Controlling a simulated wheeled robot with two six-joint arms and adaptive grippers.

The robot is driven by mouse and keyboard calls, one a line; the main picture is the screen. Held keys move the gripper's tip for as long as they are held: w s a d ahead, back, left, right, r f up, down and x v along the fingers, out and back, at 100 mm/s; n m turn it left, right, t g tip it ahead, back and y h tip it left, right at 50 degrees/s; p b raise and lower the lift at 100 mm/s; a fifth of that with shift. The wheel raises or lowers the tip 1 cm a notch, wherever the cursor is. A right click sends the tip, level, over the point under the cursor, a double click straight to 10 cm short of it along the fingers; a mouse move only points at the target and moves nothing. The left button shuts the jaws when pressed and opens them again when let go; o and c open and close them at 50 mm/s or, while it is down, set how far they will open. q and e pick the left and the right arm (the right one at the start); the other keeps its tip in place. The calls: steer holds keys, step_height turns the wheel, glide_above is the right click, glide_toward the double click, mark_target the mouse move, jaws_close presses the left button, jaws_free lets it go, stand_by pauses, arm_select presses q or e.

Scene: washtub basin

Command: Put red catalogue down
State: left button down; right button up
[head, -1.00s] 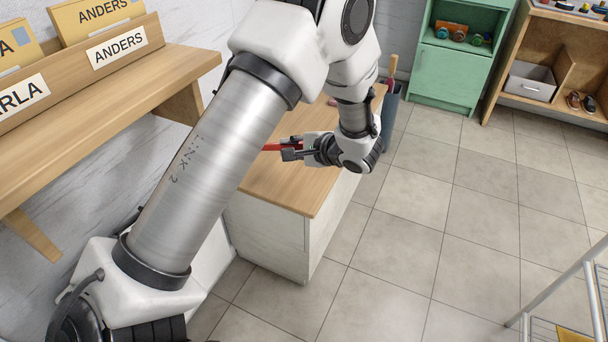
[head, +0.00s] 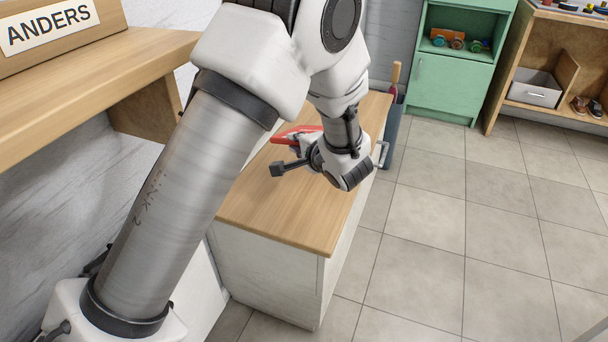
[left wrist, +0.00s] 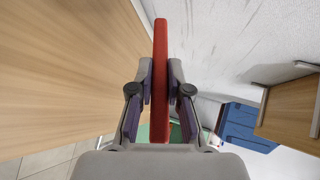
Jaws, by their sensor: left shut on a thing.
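The red catalogue (left wrist: 161,75) is held edge-on between the two fingers of my left gripper (left wrist: 160,95) in the left wrist view. In the head view the catalogue (head: 296,133) shows as a small red piece beyond my left gripper (head: 288,160), partly hidden by it. My left gripper is over the low cabinet's wooden top (head: 285,210). I cannot tell whether the catalogue touches that top. My right gripper is in neither view.
A wooden shelf with an ANDERS label (head: 48,27) is on the left wall. A green cupboard (head: 450,85) and an open wooden shelf (head: 550,65) stand farther back. Most of the cabinet top is bare.

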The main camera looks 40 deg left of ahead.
arm_select(q)
step_height(320, 180, down, 9)
steer(key=b, duration=0.5)
steer(key=shift+r, duration=0.1)
steer(key=shift+f, duration=0.3)
steer(key=shift+r, duration=0.1)
steer(key=c, duration=1.3)
jaws_free()
steer(key=shift+s+d, duration=0.1)
steer(key=shift+d, duration=0.05)
